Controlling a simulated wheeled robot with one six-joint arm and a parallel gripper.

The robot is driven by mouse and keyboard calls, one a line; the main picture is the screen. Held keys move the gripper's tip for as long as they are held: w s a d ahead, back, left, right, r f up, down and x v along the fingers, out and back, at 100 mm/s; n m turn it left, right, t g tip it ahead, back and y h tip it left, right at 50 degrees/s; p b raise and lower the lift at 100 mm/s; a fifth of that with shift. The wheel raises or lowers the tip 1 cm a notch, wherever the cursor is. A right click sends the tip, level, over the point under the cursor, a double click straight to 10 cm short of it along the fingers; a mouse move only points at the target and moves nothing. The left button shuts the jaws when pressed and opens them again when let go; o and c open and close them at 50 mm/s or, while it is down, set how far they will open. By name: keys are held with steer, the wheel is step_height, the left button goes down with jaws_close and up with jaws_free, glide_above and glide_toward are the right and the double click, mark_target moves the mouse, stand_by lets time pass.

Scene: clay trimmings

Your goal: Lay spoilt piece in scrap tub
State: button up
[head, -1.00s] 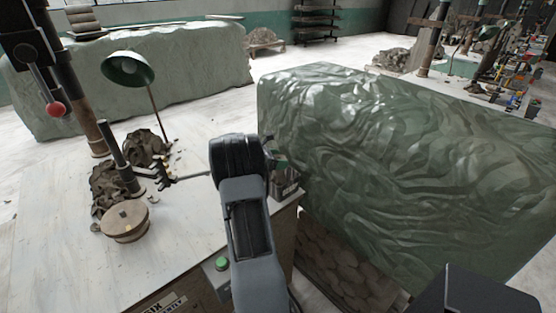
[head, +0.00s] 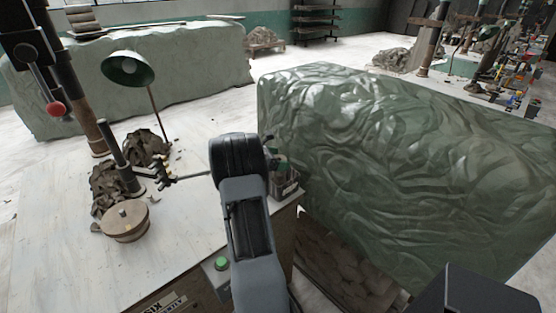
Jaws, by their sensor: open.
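My arm reaches forward over the right part of the white worktable (head: 60,235). Its black wrist hides what lies beyond it, and I cannot make out my gripper. Dark brown clay lies in rough heaps on the table, one heap (head: 147,147) by the lamp foot and another heap (head: 108,182) nearer. I cannot tell whether the spoilt piece is among them. A small metal-sided container (head: 285,187) stands at the table's right edge, partly hidden by my arm. I cannot tell whether it is the scrap tub.
A round wooden-looking disc (head: 125,222) lies at the left. A green lamp (head: 128,70) and a dark post stand behind it. A large green plastic-covered stack (head: 400,170) blocks the right. The table's front left is clear.

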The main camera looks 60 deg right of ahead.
steer(key=w+a+r+m+t+y, duration=0.1)
steer(key=w+a+r+t, duration=0.15)
steer(key=a, duration=0.75)
steer(key=w+a+r+m+t+y, duration=0.15)
steer(key=w+a+r, duration=0.25)
steer(key=a, duration=0.7)
steer(key=s+a+m+t+y, duration=0.3)
steer(key=s+a+m+y, duration=0.1)
steer(key=a, duration=1)
steer(key=s+a+f+m+t+y, duration=0.1)
steer(key=s+a+m+t+y, duration=0.2)
steer(key=a, duration=1.1)
steer(key=shift+s+a+f+m+t+y+b, duration=0.25)
steer(key=shift+s+m+t+y+b, duration=0.15)
steer(key=shift+s+m+y, duration=0.7)
steer(key=shift+s, duration=0.15)
step_height(320, 180, up, 3)
steer(key=p, duration=0.2)
steer(key=shift+h+p, duration=0.25)
steer(key=shift+p, duration=0.05)
